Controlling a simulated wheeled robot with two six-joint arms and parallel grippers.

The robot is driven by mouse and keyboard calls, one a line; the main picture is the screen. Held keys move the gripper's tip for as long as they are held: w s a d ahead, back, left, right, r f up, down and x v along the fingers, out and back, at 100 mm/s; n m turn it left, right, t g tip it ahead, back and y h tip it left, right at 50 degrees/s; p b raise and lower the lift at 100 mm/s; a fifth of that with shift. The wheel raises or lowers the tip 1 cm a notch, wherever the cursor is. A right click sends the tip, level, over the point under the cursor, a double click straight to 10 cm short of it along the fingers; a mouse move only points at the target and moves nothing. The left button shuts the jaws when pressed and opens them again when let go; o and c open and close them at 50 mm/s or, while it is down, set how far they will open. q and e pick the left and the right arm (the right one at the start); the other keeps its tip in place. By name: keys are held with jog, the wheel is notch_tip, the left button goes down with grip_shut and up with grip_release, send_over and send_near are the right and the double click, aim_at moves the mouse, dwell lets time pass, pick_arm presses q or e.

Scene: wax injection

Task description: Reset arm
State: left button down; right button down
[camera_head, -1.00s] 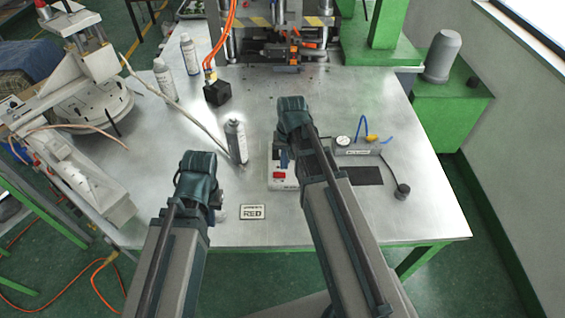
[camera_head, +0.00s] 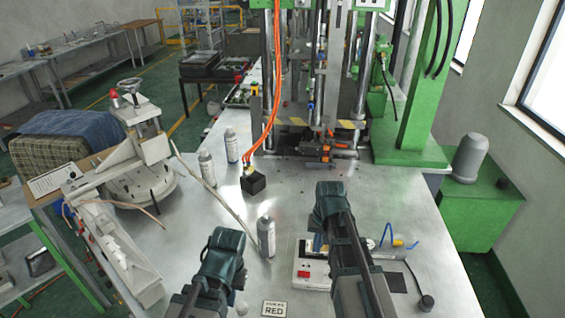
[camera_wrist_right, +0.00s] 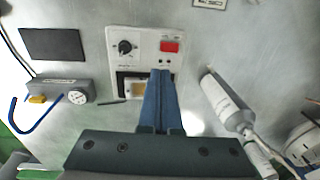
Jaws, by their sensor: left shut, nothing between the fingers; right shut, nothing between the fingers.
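My left gripper (camera_head: 226,242) is at the bottom of the head view, shut and empty, left of a spray can (camera_head: 266,237) on the metal table. My right gripper (camera_head: 330,196) is shut and empty, to the right of that can. In the right wrist view its closed blue fingers (camera_wrist_right: 160,78) overlap the lower part of a white control box (camera_wrist_right: 143,45) with a black knob and red switch. My right arm hides part of this box in the head view. I cannot tell the exact height of either gripper above the table.
A black block (camera_head: 253,182) and two more cans (camera_head: 207,168) stand farther back. A press (camera_head: 320,100) rises at the back. A white-armed machine (camera_head: 140,165) is at left. A gauge block (camera_wrist_right: 58,91) and dark pad (camera_wrist_right: 50,44) lie beside the control box.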

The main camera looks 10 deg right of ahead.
jog(key=s+a+f+n+h+b, duration=0.1)
jog(key=s+a+f+n+b, duration=0.2)
jog(key=s+a, duration=0.3)
jog(key=s+a+f+n+b, duration=0.3)
jog(key=s+a+n, duration=0.1)
jog(key=s+a, duration=0.3)
jog(key=shift+a+f+g+h, duration=0.2)
jog(key=shift+a+g+h, duration=0.15)
jog(key=shift+a, duration=0.6)
jog(key=shift+d, duration=0.15)
